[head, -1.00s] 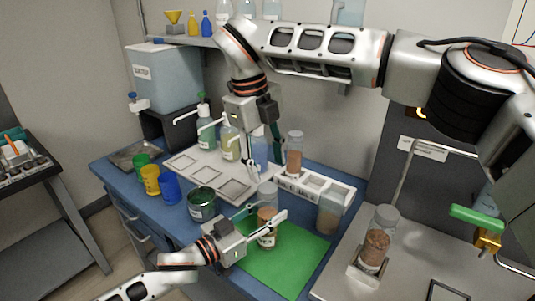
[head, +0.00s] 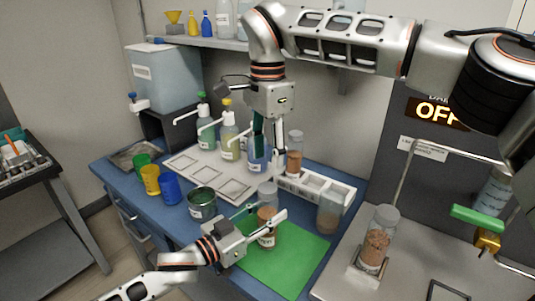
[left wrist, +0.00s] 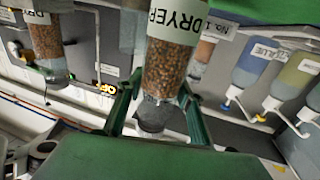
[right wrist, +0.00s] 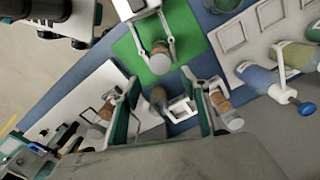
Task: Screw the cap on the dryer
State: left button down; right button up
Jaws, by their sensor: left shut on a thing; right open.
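The dryer bottle (head: 266,239) holds brown granules and stands upright over the green mat (head: 290,262). My left gripper (head: 267,213) is shut around it. In the left wrist view the bottle (left wrist: 172,68) reads "DRYER" and sits between the fingers. Its clear upper part (head: 267,190) shows above the gripper; I cannot tell whether this includes a cap. My right gripper (head: 266,168) is open, pointing down above and behind the bottle. In the right wrist view nothing is held between its fingers (right wrist: 160,78). I cannot make out a separate loose cap.
A white rack (head: 335,190) and another granule bottle (head: 295,155) stand behind. A bottle (head: 328,212) stands right of the mat. Pump bottles (head: 230,140) stand at the back. A granule bottle (head: 376,245) sits on the right bench. Coloured cups (head: 150,180) stand left.

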aim_at(267, 187)
dwell(0.3)
jog(key=shift+f, duration=4)
jog(key=c, duration=1.2)
